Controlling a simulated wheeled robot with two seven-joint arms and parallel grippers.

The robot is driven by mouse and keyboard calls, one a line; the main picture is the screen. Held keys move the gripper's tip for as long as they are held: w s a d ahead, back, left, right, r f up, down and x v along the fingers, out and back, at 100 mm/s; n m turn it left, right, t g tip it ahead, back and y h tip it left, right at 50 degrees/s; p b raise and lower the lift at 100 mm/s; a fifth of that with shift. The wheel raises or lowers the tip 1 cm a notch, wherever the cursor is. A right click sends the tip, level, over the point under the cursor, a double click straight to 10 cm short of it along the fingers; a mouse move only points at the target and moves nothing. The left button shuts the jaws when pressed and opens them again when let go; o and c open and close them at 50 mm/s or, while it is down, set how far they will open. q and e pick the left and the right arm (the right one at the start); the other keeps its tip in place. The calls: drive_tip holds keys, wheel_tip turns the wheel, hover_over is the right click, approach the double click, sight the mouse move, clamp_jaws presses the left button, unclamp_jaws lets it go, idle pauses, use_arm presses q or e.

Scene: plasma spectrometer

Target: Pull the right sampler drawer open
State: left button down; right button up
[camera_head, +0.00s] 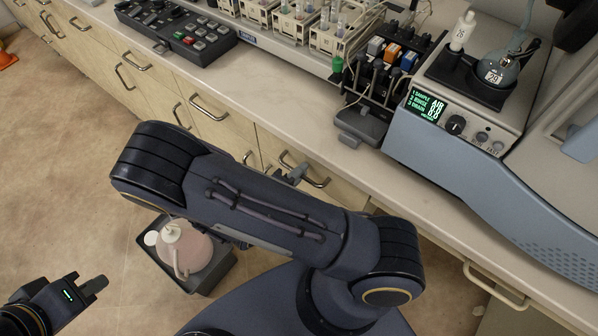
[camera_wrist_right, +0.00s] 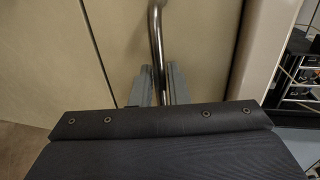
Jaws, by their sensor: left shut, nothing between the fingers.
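A pale wooden drawer front with a curved metal handle (camera_head: 305,170) lies under the counter edge in the head view, partly hidden by my right arm. The front looks flush with its neighbours. My right gripper (camera_head: 290,174) is at this handle. In the right wrist view the handle bar (camera_wrist_right: 156,40) runs down between the two grey fingers (camera_wrist_right: 162,84), which sit close on both sides of it and look shut on it. My left gripper (camera_head: 96,286) is shut and empty at the lower left, over the floor, far from the drawer.
The counter (camera_head: 270,85) above carries a keypad box (camera_head: 185,35), vial racks (camera_head: 310,25), a pump (camera_head: 375,70) and a blue-grey instrument (camera_head: 450,150). A grey bin (camera_head: 215,270) with a pinkish bottle (camera_head: 185,250) stands on the floor below my right arm.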

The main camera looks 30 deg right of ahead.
drive_tip(key=shift+c, duration=0.3)
clamp_jaws()
drive_tip(key=shift+a, duration=0.1)
